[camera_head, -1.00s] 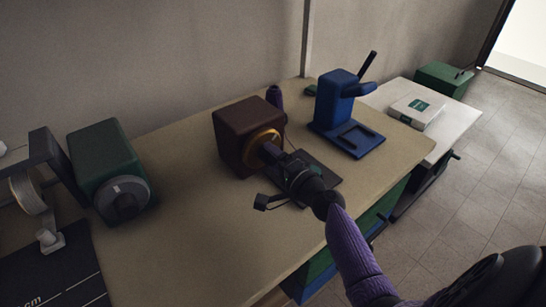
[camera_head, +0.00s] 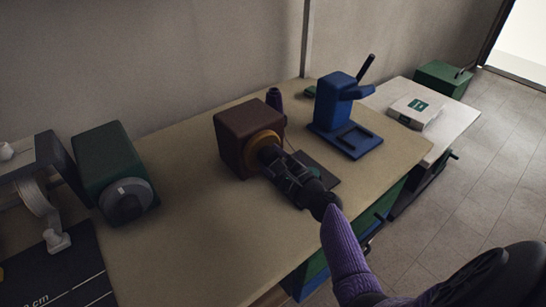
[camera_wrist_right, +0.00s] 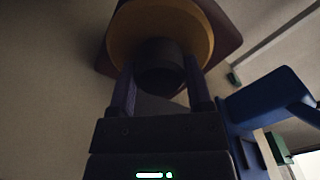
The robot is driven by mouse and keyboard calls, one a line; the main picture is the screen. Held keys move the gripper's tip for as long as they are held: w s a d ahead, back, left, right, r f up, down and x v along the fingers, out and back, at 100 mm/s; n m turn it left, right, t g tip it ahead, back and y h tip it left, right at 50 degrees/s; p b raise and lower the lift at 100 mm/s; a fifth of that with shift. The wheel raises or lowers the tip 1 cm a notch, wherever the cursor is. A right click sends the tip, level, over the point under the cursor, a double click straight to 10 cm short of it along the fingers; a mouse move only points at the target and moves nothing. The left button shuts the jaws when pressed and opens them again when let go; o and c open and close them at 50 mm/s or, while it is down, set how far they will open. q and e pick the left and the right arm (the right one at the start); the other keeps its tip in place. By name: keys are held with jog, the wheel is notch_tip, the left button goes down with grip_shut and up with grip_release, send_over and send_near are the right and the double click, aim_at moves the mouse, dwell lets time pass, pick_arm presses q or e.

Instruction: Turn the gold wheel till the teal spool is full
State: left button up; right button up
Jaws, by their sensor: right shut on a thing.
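The gold wheel (camera_head: 256,142) is on the front of a brown box (camera_head: 236,128) on the table. In the right wrist view the gold wheel (camera_wrist_right: 122,40) fills the top, with a dark round hub (camera_wrist_right: 160,66) at its middle. My right gripper (camera_head: 268,156) is shut on this hub, one finger on each side in the wrist view (camera_wrist_right: 160,88). The arm hides part of the wheel. A dark purple spool (camera_head: 274,98) stands behind the box, with a thin thread near it. I cannot make out a teal spool. My left gripper is not in view.
A blue stand (camera_head: 335,105) is right of the box. A green machine with a grey disc (camera_head: 125,203) is at left, near a dark ruled mat (camera_head: 65,275). A white side table (camera_head: 448,128) holds a white box (camera_head: 416,110). The table's front middle is clear.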

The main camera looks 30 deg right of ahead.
jog(key=m+p, duration=0.1)
jog(key=m, duration=0.2)
jog(key=shift+m, duration=0.4)
jog(key=m+p, duration=0.1)
jog(key=m, duration=0.3)
jog(key=shift+p, duration=0.3)
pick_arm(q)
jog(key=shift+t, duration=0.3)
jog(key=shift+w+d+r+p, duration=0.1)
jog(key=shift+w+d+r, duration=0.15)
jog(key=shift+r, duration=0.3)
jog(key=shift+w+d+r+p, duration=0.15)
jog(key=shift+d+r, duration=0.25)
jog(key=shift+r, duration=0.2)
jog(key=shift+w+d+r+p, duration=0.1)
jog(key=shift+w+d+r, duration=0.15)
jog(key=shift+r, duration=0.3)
pick_arm(e)
jog(key=shift+m, duration=1.3)
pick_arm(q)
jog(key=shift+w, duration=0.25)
pick_arm(e)
jog(key=shift+f, duration=0.1)
jog(key=o, duration=1.3)
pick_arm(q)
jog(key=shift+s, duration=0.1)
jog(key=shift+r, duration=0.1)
